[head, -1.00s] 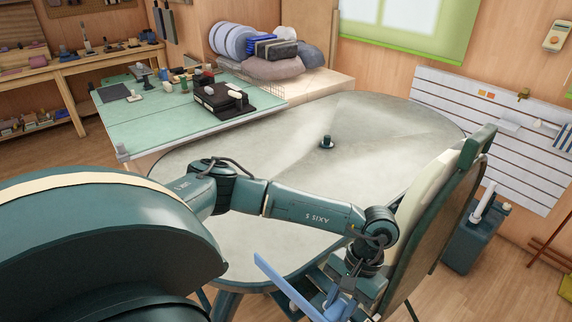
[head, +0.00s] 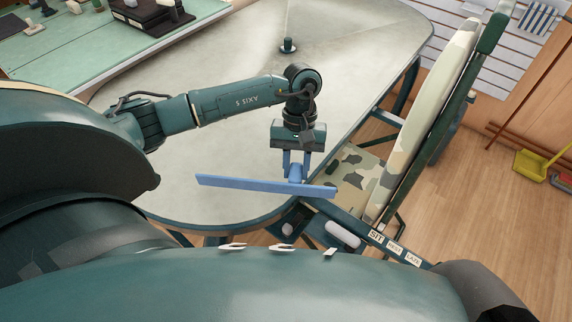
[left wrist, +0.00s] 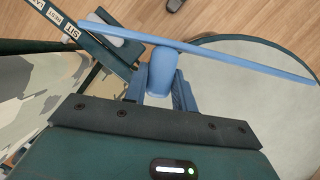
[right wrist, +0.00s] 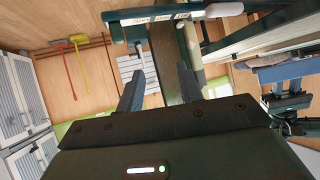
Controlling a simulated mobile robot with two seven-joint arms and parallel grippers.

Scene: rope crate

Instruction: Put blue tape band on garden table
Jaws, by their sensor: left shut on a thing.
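The blue tape band (head: 240,183) is a long, thin blue strip with a rounded knob. My left gripper (head: 296,172) is shut on its knob and holds it up in front of the table's near right edge. It also crosses the left wrist view (left wrist: 225,54), passing in front of the table's rim. The garden table (head: 215,130) is a large, rounded, pale stone-like top; part of it shows in the left wrist view (left wrist: 260,110). My right gripper (right wrist: 160,85) is open, with nothing visible held between its fingers.
A camouflage-patterned chair (head: 352,170) stands close against the table's right side, beside my left gripper. A small dark fitting (head: 288,46) stands on the tabletop; the rest looks clear. A green workbench (head: 60,45) adjoins at the back left.

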